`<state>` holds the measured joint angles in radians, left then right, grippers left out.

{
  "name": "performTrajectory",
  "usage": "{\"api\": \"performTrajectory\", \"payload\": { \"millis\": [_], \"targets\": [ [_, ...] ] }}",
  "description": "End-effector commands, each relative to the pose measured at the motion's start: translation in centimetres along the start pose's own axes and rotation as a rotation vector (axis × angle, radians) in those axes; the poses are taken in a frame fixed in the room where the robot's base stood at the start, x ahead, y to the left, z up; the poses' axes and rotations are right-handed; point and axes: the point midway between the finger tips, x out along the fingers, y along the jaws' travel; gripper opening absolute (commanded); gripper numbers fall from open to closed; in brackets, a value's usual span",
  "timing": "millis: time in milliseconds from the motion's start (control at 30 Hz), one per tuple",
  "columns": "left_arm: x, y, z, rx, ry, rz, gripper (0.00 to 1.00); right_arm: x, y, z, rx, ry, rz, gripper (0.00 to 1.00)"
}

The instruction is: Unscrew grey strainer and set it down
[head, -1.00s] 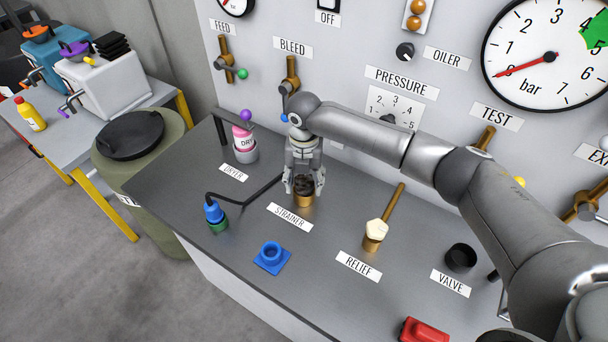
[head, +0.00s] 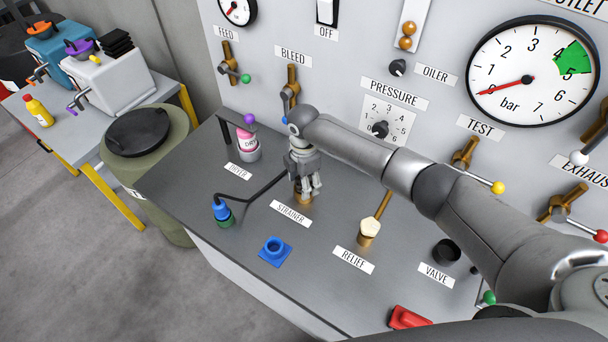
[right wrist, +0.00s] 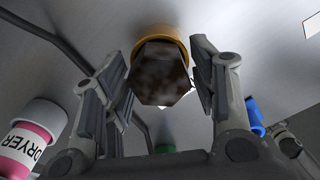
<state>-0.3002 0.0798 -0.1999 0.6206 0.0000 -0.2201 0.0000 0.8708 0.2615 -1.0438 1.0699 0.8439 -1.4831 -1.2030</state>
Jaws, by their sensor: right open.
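The strainer (right wrist: 160,72) is a dark, mottled grey-brown hex-sided piece seated in a brass collar (right wrist: 162,33) in the right wrist view. My right gripper (right wrist: 163,85) is open, with its fingers on both sides of the strainer; I see gaps between the fingers and its sides. In the head view my right gripper (head: 309,187) points down over the STRAINER station, with the brass collar (head: 304,199) just showing below it. The fingers hide the strainer there. My left gripper is not in view.
A pink-and-white dryer bottle (head: 247,143) stands left of the gripper. The relief fitting (head: 370,230) stands to the right. The gauge panel rises behind.

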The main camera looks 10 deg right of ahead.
Motion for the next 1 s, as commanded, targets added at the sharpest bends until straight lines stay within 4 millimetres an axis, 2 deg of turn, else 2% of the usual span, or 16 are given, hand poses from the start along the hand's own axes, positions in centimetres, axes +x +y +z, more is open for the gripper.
{"api": "performTrajectory", "payload": {
  "millis": [33, 100, 167, 567, 867, 1000],
  "targets": [
    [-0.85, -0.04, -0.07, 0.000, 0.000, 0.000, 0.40, -0.34, -0.10, -0.10, 0.057, 0.003, -0.003, 0.53],
    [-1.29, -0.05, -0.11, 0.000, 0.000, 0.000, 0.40, -0.29, -0.07, -0.06, 0.156, 0.002, -0.002, 0.53],
    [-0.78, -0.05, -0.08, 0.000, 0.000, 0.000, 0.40, 0.12, -0.07, -0.09, 0.240, 0.002, -0.002, 0.53],
    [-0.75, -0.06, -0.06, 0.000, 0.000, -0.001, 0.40, 0.04, -0.01, -0.08, 0.775, 0.002, -0.001, 0.53],
    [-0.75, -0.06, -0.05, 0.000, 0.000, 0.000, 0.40, 0.03, -0.02, 0.03, 0.833, -0.001, -0.001, 0.53],
    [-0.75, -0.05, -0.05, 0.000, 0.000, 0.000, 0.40, 0.02, -0.01, 0.02, 0.832, 0.000, -0.001, 0.37]
  ]
}}
